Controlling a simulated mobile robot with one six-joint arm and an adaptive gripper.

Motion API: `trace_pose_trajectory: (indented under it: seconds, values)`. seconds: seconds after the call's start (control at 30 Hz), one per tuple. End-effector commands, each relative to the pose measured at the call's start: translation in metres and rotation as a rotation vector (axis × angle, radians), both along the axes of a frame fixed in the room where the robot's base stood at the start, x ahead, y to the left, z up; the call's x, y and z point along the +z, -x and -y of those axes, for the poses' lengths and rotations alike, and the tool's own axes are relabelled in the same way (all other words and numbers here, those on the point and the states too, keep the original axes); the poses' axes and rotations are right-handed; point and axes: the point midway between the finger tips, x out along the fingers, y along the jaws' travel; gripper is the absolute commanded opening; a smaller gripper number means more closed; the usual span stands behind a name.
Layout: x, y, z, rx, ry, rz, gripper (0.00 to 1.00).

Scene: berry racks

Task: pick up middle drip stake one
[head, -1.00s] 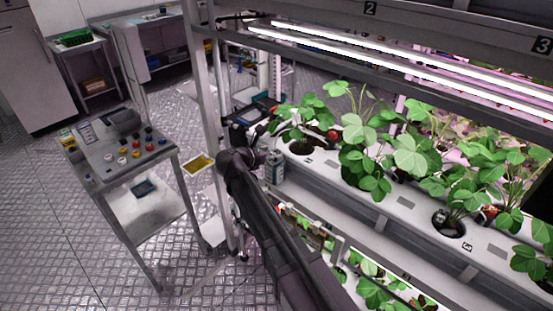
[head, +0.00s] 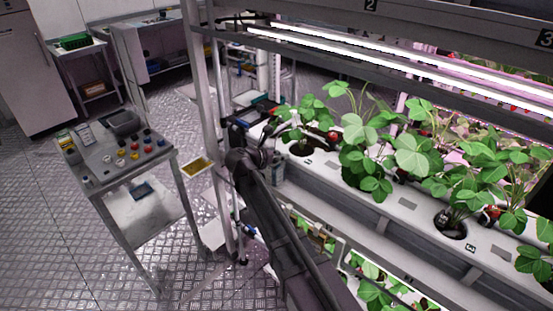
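My arm reaches up from the bottom of the head view to the left end of the plant rack. My gripper (head: 266,152) is small and dark there, beside the leftmost plant (head: 303,145) and above a grey can (head: 277,168). I cannot tell whether its fingers are open or shut, or whether it touches anything. No drip stake can be made out; the stakes are too small or hidden by leaves and my arm. The white planting channel (head: 408,203) holds several leafy strawberry plants in round holes.
A grey trolley (head: 118,172) with coloured knobs and a tray stands left of the rack. The rack's upright post (head: 203,100) is just left of my arm. Lit lamps (head: 400,68) hang above the plants. A lower shelf (head: 345,262) also holds plants.

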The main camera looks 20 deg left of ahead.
Motion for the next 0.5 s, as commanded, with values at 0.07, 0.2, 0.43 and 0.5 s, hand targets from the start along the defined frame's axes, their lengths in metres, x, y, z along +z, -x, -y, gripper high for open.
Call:
trace_pose_trajectory:
  seconds: [0.07,0.2,0.43,0.5]
  values:
    - [-0.0001,0.0001,-0.0001,0.0,0.0,0.0,0.44]
    - [0.0,0.0001,-0.0003,0.0,0.0,0.0,0.12]
    - [0.0,0.0003,-0.0004,0.0,0.0,0.0,0.07]
    - [0.0,0.0003,-0.0004,0.001,0.0,0.0,0.06]
